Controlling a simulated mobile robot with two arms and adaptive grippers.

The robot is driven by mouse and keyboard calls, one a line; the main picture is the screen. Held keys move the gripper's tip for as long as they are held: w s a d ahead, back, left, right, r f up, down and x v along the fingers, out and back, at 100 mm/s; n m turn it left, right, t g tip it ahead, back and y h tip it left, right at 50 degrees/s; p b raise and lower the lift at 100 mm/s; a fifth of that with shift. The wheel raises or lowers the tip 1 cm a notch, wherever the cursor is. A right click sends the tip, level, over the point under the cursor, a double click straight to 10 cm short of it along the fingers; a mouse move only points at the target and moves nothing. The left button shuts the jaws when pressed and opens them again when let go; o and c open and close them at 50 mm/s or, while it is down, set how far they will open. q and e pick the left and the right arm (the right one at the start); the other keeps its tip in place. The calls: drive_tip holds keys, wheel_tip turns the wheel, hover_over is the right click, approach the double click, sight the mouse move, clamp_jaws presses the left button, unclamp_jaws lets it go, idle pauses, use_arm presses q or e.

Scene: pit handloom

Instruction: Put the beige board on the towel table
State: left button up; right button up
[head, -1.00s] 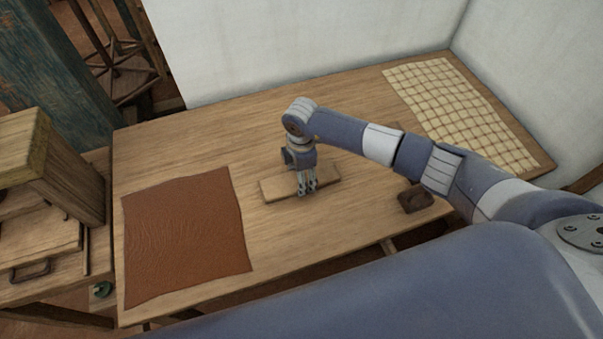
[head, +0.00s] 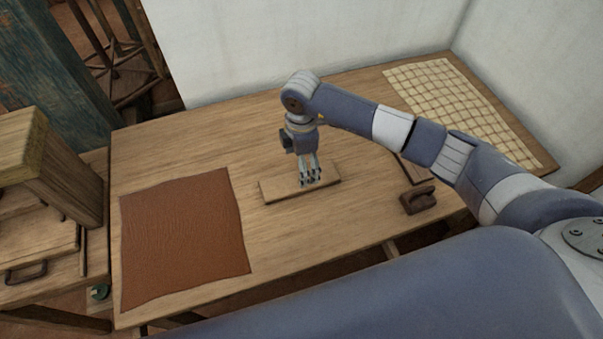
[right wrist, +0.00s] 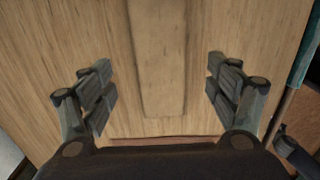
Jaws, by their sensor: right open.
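The beige board (head: 280,190) lies flat on the wooden table (head: 180,135), between a brown cloth (head: 185,235) on the left and a checked cream cloth (head: 450,95) at the far right. My right gripper (head: 311,179) points down over the right part of the board and hides some of it. In the right wrist view the gripper (right wrist: 158,76) is open, with one finger on each side of the board (right wrist: 158,45) and clear space between. Nothing is held. My left gripper is not in view.
A dark brown block-like tool (head: 418,201) lies at the table's front right, beside a flat piece (head: 411,168) partly behind my arm. A white wall (head: 300,40) stands behind the table. A wooden frame (head: 50,170) stands at the left. The back left tabletop is clear.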

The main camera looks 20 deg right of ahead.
wheel_tip(320, 180, up, 6)
drive_tip(key=shift+f+b, duration=0.15)
drive_tip(key=shift+b, duration=0.35)
